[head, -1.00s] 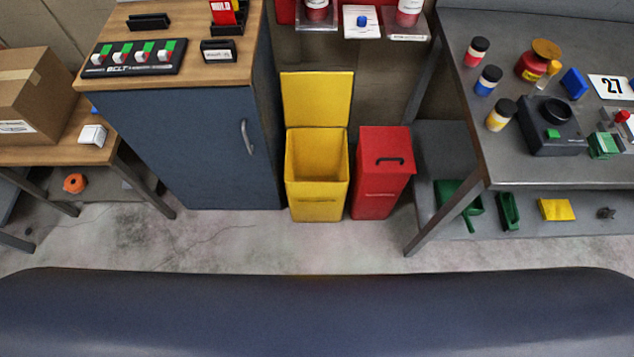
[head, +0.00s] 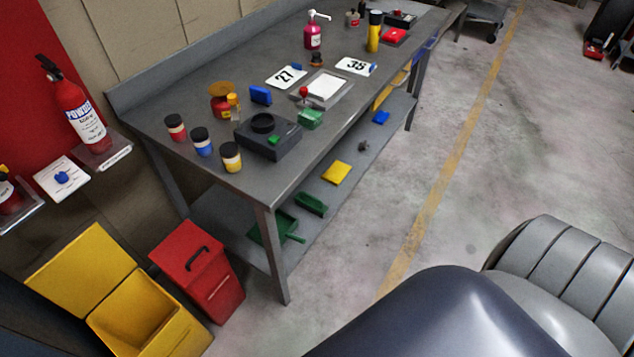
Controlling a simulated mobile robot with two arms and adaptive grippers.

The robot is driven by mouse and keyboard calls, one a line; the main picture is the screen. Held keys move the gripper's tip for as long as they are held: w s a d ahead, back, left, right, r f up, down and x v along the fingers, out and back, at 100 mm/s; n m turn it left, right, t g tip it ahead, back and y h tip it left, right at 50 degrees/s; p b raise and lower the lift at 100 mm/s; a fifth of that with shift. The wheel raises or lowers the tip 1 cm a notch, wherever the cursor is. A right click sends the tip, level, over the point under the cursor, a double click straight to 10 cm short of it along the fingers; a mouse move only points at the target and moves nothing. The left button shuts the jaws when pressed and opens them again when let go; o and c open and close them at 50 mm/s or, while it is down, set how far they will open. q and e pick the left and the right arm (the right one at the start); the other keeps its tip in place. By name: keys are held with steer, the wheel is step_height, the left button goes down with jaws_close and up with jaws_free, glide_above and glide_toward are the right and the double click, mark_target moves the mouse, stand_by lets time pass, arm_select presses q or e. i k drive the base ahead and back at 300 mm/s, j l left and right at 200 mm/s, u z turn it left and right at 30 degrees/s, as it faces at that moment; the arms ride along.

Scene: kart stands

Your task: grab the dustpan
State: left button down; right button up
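A green dustpan (head: 267,231) lies on the lower shelf of the grey metal workbench, near its left end, with its handle pointing toward the shelf's front edge. A smaller green item (head: 311,204), perhaps a brush or holder, lies just right of it on the same shelf. The bench's front leg stands close in front of the dustpan and the bench top overhangs it. Neither of my grippers shows in the head view.
The workbench top (head: 330,128) carries jars, a scale and number cards. A red lidded bin (head: 212,285) and an open yellow bin (head: 90,275) stand left of the bench. Clear concrete floor (head: 480,150) lies right of it. A yellow cloth (head: 336,173) lies farther along the shelf.

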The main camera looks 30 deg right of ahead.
mark_target(287, 224)
steer(key=z, duration=0.65)
